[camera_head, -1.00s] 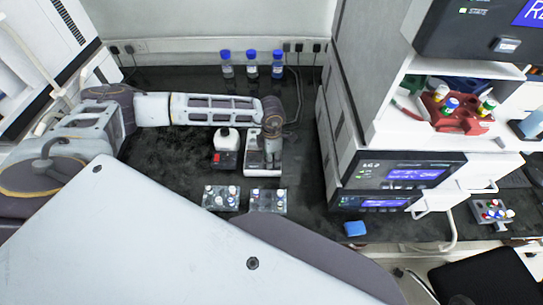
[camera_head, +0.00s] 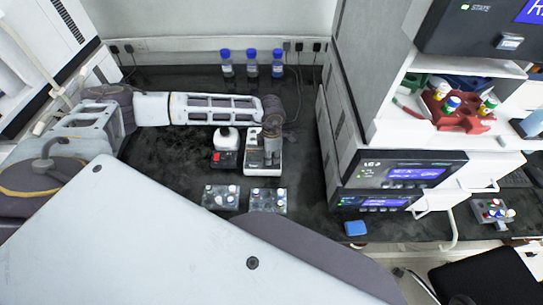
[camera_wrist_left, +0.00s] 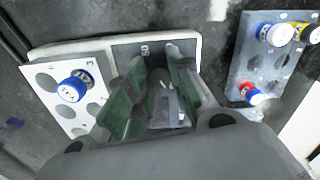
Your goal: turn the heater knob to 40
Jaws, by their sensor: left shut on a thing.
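The heater (camera_head: 249,168) is a small white device on the dark bench, and my left arm reaches over it from the left. My left gripper (camera_head: 271,145) is at the heater's top right in the head view. In the left wrist view, my left gripper (camera_wrist_left: 163,97) has its green-padded fingers around a small part at the heater's dark panel (camera_wrist_left: 145,50). A pale marking shows on this panel, too small to read surely. The fingers are shut on the knob, which they mostly hide. Its setting cannot be read. My right gripper is not in view.
A small black and red device (camera_head: 224,158) with a white vessel stands left of the heater. Two vial racks (camera_head: 220,198) (camera_head: 267,201) lie in front. Several blue-capped bottles (camera_head: 252,64) stand behind. Stacked instruments (camera_head: 400,170) rise on the right. The bench is bare left of the small device.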

